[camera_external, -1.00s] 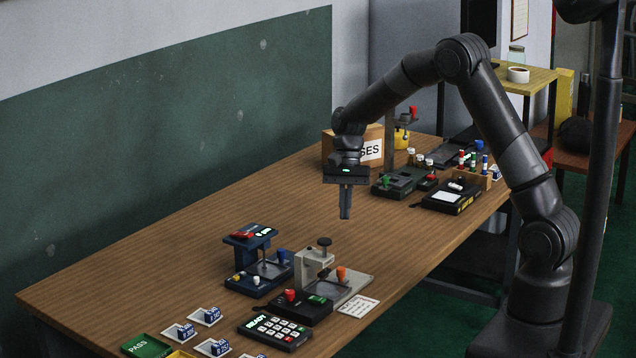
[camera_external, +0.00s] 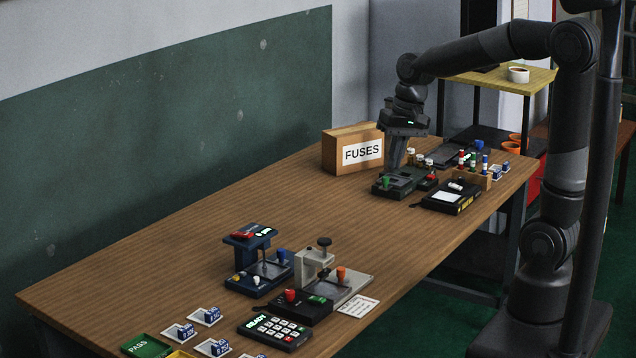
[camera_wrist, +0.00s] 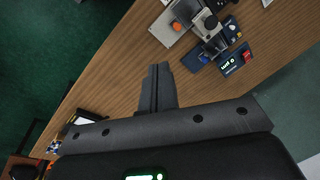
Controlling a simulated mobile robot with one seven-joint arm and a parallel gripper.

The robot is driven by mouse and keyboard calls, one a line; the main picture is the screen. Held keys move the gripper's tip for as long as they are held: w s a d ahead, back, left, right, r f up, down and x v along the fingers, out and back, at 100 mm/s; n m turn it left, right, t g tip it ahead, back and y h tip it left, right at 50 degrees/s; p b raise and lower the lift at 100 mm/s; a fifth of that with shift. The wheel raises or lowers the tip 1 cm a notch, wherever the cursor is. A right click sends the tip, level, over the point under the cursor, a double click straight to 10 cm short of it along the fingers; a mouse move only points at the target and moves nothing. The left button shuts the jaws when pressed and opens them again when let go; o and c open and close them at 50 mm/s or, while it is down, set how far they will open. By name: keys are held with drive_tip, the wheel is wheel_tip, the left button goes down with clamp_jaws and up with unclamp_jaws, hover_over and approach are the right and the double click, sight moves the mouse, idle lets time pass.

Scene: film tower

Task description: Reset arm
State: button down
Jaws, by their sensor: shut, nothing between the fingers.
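My gripper (camera_external: 392,167) hangs from my arm above the far part of the wooden table, fingers pointing down. In the external view it overlaps the dark device with a green knob (camera_external: 385,182); I cannot tell the gap between them. In the wrist view the fingers (camera_wrist: 157,72) are together with nothing between them. Bare table and distant devices lie beyond the fingertips there.
A FUSES box (camera_external: 345,153) stands left of my gripper. A black device with a white screen (camera_external: 447,196) lies to its right. A blue press (camera_external: 250,262), a grey press (camera_external: 318,262) and a keypad (camera_external: 274,329) stand nearer. The middle of the table (camera_external: 210,220) is clear.

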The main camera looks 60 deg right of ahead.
drive_tip(key=s+r+n+t, duration=0.1)
drive_tip(key=s+n+t, duration=0.1)
drive_tip(key=s, duration=0.5)
drive_tip(key=s+r+n+t+h, duration=0.1)
drive_tip(key=s+n, duration=0.2)
drive_tip(key=s, duration=0.5)
drive_tip(key=shift+s+a+r+n+t+h, duration=0.15)
drive_tip(key=shift+a+r+n+t+h, duration=0.2)
drive_tip(key=shift+a+n+t, duration=0.1)
